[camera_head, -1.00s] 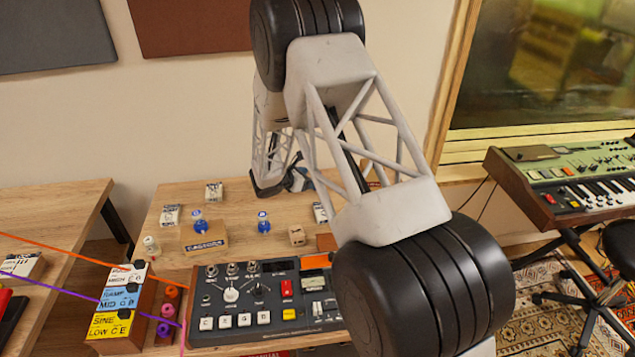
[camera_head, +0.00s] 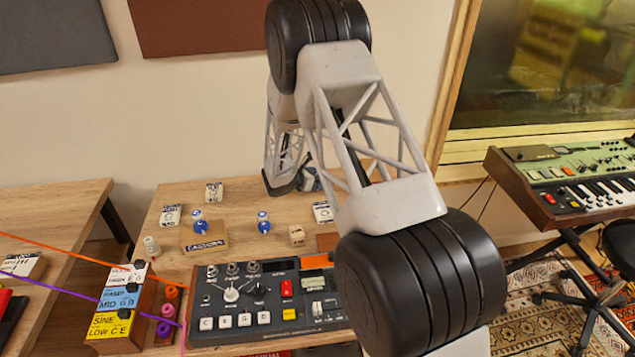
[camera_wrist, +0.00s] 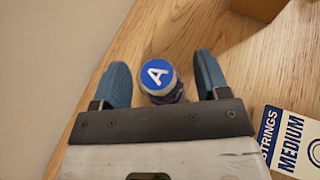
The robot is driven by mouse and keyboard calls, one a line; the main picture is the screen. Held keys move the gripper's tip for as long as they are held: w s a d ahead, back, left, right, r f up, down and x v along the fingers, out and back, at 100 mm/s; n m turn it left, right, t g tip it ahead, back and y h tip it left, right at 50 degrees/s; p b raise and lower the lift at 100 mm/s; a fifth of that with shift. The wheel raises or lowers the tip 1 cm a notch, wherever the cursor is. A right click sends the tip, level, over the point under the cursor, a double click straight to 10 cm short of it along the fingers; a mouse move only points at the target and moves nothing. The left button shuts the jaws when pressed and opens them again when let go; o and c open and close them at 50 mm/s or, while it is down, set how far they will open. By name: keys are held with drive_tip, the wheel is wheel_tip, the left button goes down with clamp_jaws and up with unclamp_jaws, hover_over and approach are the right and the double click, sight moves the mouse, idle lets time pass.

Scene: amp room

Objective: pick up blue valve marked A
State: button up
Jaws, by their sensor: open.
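The blue valve marked A (camera_wrist: 158,76) shows in the wrist view, with a white letter A on its round blue cap. It stands on the wooden table between the two blue fingers of my gripper (camera_wrist: 160,64). The fingers are open, with a gap on each side of the valve. In the head view my gripper (camera_head: 307,180) is small and partly hidden by my arm at the table's far side. I cannot make out the A valve there. Two other blue-and-white valves show in the head view, one on the table (camera_head: 264,223) and one at a wooden block (camera_head: 200,223).
A strings box marked MEDIUM (camera_wrist: 291,140) lies right of my gripper in the wrist view. A brown object (camera_wrist: 258,8) is at that view's top edge. The head view shows a small wooden cube (camera_head: 297,236), a control panel (camera_head: 265,300) and more small boxes (camera_head: 171,215).

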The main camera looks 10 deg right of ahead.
drive_tip(key=c, duration=1)
drive_tip(key=shift+r, duration=0.15)
drive_tip(key=shift+r, duration=0.8)
drive_tip(key=shift+s+r, duration=0.2)
drive_tip(key=shift+r, duration=0.7)
drive_tip(key=s, duration=0.5)
drive_tip(key=s+r, duration=0.1)
drive_tip(key=s, duration=0.9)
drive_tip(key=shift+s+d+r, duration=0.15)
drive_tip(key=shift+s+d, duration=0.15)
